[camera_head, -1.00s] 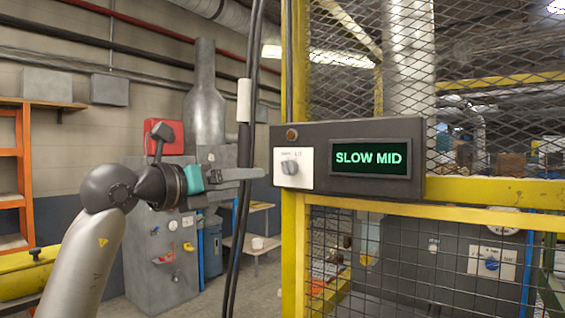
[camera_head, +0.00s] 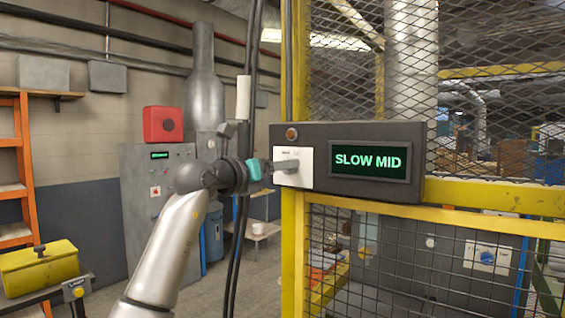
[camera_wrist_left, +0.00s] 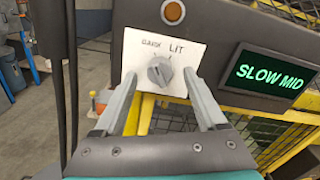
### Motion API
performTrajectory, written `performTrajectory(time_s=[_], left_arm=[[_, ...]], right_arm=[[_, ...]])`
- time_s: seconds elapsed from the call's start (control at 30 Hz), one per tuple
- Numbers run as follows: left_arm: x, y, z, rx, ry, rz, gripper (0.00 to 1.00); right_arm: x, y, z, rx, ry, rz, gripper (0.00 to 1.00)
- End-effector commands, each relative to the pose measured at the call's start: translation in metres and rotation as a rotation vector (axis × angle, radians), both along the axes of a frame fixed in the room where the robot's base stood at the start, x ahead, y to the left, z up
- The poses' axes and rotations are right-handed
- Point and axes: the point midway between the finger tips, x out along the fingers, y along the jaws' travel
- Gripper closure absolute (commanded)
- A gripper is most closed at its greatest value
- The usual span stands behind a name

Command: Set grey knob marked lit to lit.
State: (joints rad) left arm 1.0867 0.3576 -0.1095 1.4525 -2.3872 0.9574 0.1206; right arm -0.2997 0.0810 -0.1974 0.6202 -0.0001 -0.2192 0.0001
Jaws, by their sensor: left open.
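The grey knob (camera_wrist_left: 160,71) sits on a white plate (camera_wrist_left: 150,50) on a dark control box (camera_head: 400,187). The plate carries the word LIT at upper right and a smaller word, hard to read, at upper left. The knob's ridge looks tilted toward the upper left, but its exact setting is hard to tell. My left gripper (camera_wrist_left: 160,77) is open, with one finger to each side of the knob and no clear contact. In the head view my left gripper (camera_head: 290,164) reaches the plate and hides most of the knob. My right gripper is not in view.
The box has a green SLOW MID display (camera_head: 370,160) and an amber lamp (camera_head: 292,133). It is mounted on a yellow post (camera_head: 293,240) beside mesh fencing (camera_head: 420,250). Black cables (camera_head: 240,240) hang just left of the post, close to my left arm.

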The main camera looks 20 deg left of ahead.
Motion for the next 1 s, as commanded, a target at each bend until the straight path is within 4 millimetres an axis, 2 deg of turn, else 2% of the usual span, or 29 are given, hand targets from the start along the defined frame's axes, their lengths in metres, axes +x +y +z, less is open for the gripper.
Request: performTrajectory(time_s=[0.2,0.6,1.0], left_arm=[[0.015,-0.006,0.001,-0.001,0.0,-0.001,0.26],[0.018,-0.006,0.0,0.0,0.0,0.0,0.27],[0.018,-0.006,0.0,0.0,0.0,0.0,0.72]], right_arm=[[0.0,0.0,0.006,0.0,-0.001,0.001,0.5],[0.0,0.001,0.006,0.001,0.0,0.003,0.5],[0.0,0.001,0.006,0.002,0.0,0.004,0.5]])
